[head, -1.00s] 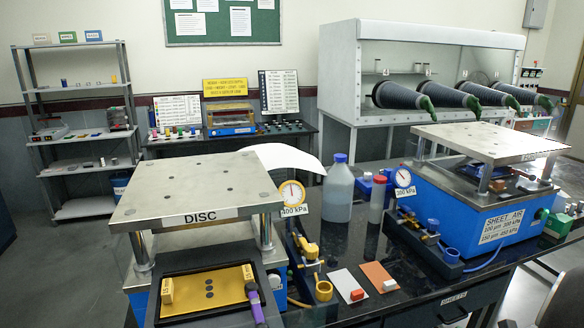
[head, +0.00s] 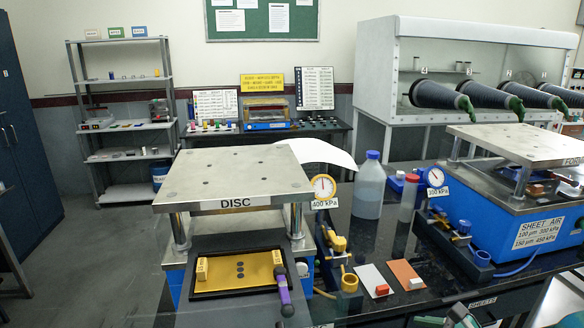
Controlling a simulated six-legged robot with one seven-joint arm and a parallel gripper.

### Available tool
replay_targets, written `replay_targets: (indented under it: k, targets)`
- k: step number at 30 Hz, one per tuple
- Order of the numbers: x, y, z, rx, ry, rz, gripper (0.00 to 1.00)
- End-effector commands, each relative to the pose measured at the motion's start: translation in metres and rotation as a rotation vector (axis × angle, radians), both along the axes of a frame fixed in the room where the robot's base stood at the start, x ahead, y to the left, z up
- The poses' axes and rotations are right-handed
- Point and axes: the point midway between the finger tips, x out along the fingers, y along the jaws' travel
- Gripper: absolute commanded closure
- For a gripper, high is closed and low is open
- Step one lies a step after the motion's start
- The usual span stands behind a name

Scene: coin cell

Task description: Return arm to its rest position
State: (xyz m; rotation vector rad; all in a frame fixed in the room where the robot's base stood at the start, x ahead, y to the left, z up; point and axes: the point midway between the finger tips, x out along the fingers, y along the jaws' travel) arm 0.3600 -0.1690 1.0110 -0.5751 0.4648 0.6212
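My gripper is not clearly in view, so I cannot see its fingers or whether it holds anything. A small grey and teal shape (head: 460,316) shows at the bottom edge in the head view. I cannot tell whether it is part of my arm.
The DISC press (head: 235,178) stands ahead, with a yellow plate (head: 215,276) in its black tray and a purple-handled tool (head: 284,294) at the plate's right. A bottle (head: 369,188) and the SHEET AIR press (head: 535,228) stand on the black bench. Floor (head: 95,255) is open at left.

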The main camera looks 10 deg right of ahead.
Motion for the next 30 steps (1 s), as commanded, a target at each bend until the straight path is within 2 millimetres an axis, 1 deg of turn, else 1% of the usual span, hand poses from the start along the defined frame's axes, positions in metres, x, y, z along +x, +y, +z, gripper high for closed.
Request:
replay_targets:
  k: [1, 4, 6, 9, 12, 15, 18, 21, 25, 30]
  targets:
    - [0.001, 0.022, 0.007, -0.075, -0.002, 0.108, 0.46]
    - [-0.006, 0.064, 0.016, -0.265, -0.007, 0.363, 0.46]
    - [-0.014, 0.092, 0.023, -0.420, -0.021, 0.558, 0.46]
    - [-0.029, 0.122, 0.033, -0.647, -0.054, 0.822, 0.46]
    - [-0.042, 0.141, 0.043, -0.870, -0.098, 1.054, 0.46]
    - [-0.054, 0.155, 0.056, -1.092, -0.152, 1.260, 0.46]
    - [-0.062, 0.163, 0.072, -1.319, -0.212, 1.439, 0.46]
    - [-0.067, 0.168, 0.087, -1.501, -0.261, 1.564, 0.46]
    - [-0.070, 0.170, 0.097, -1.625, -0.290, 1.638, 0.46]
    - [-0.070, 0.169, 0.098, -1.642, -0.291, 1.649, 0.46]
